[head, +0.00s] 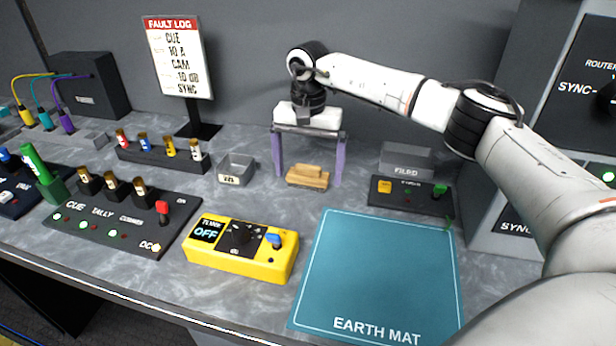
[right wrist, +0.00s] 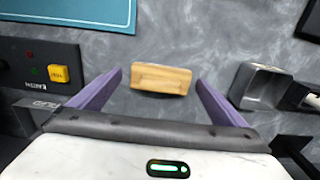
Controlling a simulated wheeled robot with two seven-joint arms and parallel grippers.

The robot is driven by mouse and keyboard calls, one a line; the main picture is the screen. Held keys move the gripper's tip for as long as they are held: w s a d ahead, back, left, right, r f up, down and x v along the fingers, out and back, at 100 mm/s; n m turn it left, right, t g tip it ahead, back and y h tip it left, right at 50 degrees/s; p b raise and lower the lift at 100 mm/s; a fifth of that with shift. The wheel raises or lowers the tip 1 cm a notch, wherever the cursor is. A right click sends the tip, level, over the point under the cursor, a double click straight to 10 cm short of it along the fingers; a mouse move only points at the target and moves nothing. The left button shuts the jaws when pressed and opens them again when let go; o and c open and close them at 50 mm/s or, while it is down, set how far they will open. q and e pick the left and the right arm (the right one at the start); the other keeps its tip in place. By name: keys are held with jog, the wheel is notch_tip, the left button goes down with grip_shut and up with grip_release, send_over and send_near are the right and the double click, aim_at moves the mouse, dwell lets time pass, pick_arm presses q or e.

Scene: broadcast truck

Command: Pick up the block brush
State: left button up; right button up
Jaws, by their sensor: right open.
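The block brush (head: 308,177) is a small tan wooden block with a raised grip on top. It lies on the grey marbled bench near the middle of the head view. In the right wrist view the brush (right wrist: 160,79) sits between and just beyond the fingers. My right gripper (head: 309,178) points down over the brush, its two purple fingers apart on either side of it. The right gripper (right wrist: 160,92) is open and empty, and I see no contact with the brush. My left gripper is not in view.
A small grey bin (head: 236,168) stands left of the brush. A dark panel (head: 411,205) with yellow and green controls is at its right. A yellow tester box (head: 240,262) and the teal earth mat (head: 380,270) lie in front. Bare bench surrounds the brush.

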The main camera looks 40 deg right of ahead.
aim_at(308, 166)
jog(key=shift+c, duration=0.4)
jog(key=c, duration=1.1)
jog(key=shift+r, duration=0.15)
notch_tip(308, 166, up, 10)
jog(key=shift+f, duration=0.1)
